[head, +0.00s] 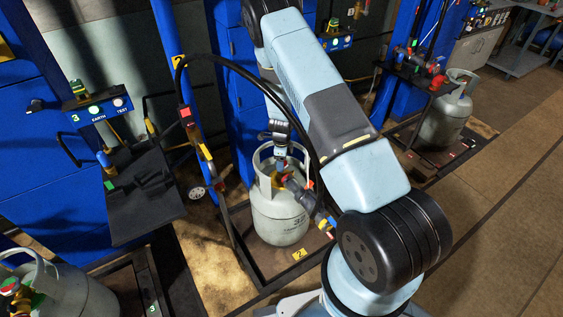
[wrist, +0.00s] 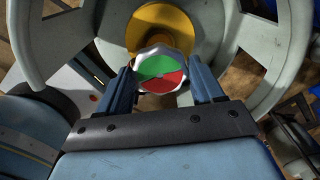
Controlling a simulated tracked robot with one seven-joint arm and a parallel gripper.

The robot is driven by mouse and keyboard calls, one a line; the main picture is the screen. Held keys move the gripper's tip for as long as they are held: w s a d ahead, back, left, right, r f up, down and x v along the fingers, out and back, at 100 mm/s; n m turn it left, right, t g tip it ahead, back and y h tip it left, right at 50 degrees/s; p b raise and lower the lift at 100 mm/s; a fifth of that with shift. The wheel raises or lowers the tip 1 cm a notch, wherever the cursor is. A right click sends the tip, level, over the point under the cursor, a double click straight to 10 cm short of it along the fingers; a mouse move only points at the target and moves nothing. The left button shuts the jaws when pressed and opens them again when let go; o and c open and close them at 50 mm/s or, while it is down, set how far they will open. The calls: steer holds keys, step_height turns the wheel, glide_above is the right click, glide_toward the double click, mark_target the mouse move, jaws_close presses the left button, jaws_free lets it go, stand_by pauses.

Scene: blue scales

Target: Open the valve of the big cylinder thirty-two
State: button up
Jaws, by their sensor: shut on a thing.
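The big cylinder (head: 278,218) is grey-white, with a number that looks like 32 on its side. It stands upright on the middle scale inside the blue frame. Its valve handwheel (wrist: 160,70) shows in the wrist view, with a white scalloped rim and a green and red top. A yellow part (wrist: 160,25) of the valve lies behind it. My gripper (wrist: 160,85) is shut on the handwheel, one finger on each side. In the head view my gripper (head: 281,160) is over the cylinder's collar, and the handwheel is hard to make out there.
A black hose (head: 215,56) arcs from the blue post to a filling head (head: 299,192) beside the valve. Other cylinders stand at the lower left (head: 62,290) and right (head: 442,122). A black shelf (head: 145,195) juts out at left. The floor at right is clear.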

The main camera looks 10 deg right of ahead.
steer(key=n, duration=1.1)
steer(key=shift+w+r, duration=0.1)
steer(key=n, duration=0.5)
steer(key=shift+n, duration=0.4)
steer(key=n, duration=0.6)
steer(key=shift+n, duration=0.3)
steer(key=shift+w, duration=0.1)
steer(key=o, duration=1)
steer(key=shift+o, duration=0.2)
